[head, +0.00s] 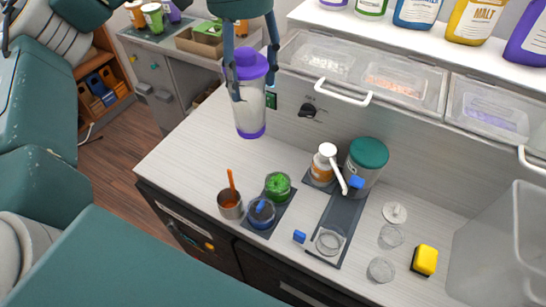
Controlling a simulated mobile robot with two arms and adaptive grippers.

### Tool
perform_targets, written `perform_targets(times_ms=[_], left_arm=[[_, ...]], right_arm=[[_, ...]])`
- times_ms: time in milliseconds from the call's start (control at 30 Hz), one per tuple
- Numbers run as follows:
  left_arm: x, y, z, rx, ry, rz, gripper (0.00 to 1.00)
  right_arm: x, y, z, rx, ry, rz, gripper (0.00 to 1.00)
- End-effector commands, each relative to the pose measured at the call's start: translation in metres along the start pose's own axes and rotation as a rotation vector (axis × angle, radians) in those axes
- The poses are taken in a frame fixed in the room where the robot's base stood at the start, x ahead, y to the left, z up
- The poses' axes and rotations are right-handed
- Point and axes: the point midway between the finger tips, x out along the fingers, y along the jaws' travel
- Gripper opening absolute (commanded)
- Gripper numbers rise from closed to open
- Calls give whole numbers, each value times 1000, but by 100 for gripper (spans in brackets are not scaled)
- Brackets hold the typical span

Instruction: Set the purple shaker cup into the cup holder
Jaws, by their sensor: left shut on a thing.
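The purple shaker cup (249,112), with a purple lid and base and a clear, whitish body, is at the upper middle of the head view. My left gripper (254,87) comes down from above and is shut on its upper part, a finger on each side. The cup is nearly upright and appears to hang above the back left of the counter. A clear round ring (330,241), which looks like the cup holder, is at the front end of a dark strip, to the cup's lower right. It looks empty. My right gripper is not in view.
Green (278,185) and blue (261,213) containers and a metal cup (230,205) stand left of the ring. A white-pump bottle (324,163) and teal-lidded canister (366,165) stand behind it. A yellow block (424,260) lies right. The counter's left part is clear.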

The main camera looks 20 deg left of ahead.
Motion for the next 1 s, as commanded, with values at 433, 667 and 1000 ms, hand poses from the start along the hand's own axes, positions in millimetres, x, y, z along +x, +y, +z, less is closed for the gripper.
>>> perform_targets(times_ms=[433,667,1000], left_arm=[[111,0,1,-3,-2,0,1],[137,0,0,-1,1,0,1],[178,1,0,0,1,0,1]], right_arm=[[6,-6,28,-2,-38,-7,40],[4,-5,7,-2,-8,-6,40],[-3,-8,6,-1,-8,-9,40]])
